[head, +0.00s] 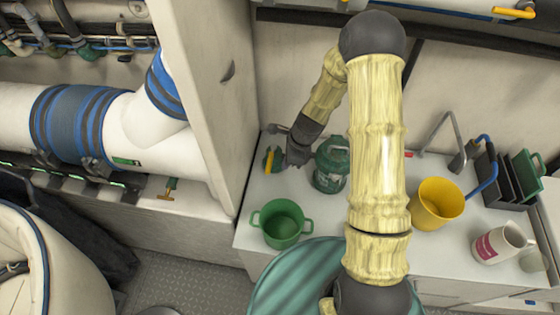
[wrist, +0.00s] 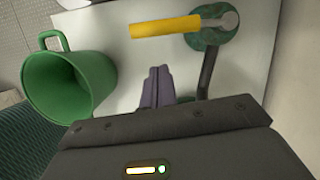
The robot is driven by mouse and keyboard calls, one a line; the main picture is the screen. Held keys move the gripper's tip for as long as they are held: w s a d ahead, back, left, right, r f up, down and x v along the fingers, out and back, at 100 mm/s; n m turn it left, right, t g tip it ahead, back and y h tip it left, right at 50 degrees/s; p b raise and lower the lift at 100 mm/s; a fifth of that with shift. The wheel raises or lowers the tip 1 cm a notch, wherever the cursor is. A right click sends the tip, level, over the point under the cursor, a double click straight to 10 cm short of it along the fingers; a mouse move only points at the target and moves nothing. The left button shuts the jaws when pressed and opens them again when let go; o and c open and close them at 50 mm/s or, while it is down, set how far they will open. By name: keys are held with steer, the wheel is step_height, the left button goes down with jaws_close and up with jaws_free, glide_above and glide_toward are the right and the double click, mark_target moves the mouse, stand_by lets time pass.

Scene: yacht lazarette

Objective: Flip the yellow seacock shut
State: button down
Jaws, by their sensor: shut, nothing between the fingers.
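The seacock has a green body (wrist: 212,38) and a yellow lever handle (wrist: 165,27). In the wrist view the lever points left from a grey pivot on top of the body, and a dark pipe runs down from the body. In the head view the seacock (head: 269,158) stands on the white counter against the partition, partly behind my wrist. My gripper (wrist: 158,72) is shut and empty. Its fingertips are below the lever in the wrist view, with a visible gap between. In the head view my gripper (head: 283,160) is just right of the seacock.
A green pot (head: 282,224) stands on the counter in front of the seacock. A green canister (head: 331,165) stands close to my wrist on the right. A yellow bucket (head: 437,203) and a white jug (head: 499,244) are further right. The partition (head: 205,90) bounds the left.

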steer(key=v, duration=1)
steer(key=shift+s+d, duration=0.35)
steer(key=shift+s, duration=0.1)
steer(key=shift+r, duration=0.1)
steer(key=s+d+r+n+t+h, duration=0.1)
steer(key=s+d+r+n, duration=0.1)
steer(key=s+r+n, duration=0.3)
steer(key=s+d+r+n+t+h, duration=0.1)
steer(key=s+d+r+n+h, duration=0.1)
steer(key=s+r+n, duration=0.3)
steer(key=s+n, duration=0.4)
steer(key=n, duration=0.5)
steer(key=shift+d+r+n, duration=0.3)
steer(key=shift+d+r, duration=0.1)
